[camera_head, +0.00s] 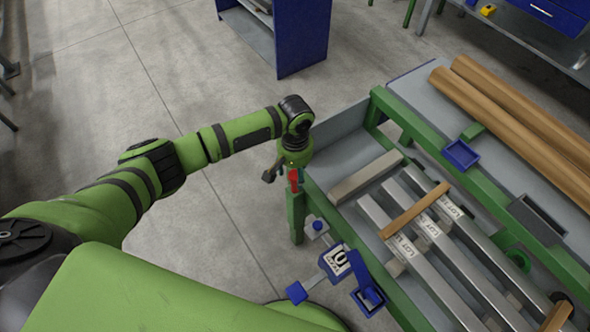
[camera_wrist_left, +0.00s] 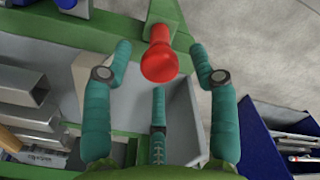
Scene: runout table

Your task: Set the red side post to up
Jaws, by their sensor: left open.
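The red side post (camera_head: 293,178) shows in the head view at the left corner of the green-framed table, just below my left gripper (camera_head: 282,173), which partly covers it. In the left wrist view the red post (camera_wrist_left: 160,58) has a rounded end that points toward the camera, and its base meets the green frame (camera_wrist_left: 158,14). My left gripper (camera_wrist_left: 160,72) is open, with one teal finger on each side of the post and a third finger below it. I see gaps between the fingers and the post. My right gripper is in neither view.
Metal bars (camera_head: 440,255) and a wooden strip (camera_head: 415,209) lie on the table (camera_head: 345,132). Blue parts and a numbered plate (camera_head: 340,262) hang at its near side. A blue cabinet (camera_head: 300,40) stands behind. The floor left of the table is clear.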

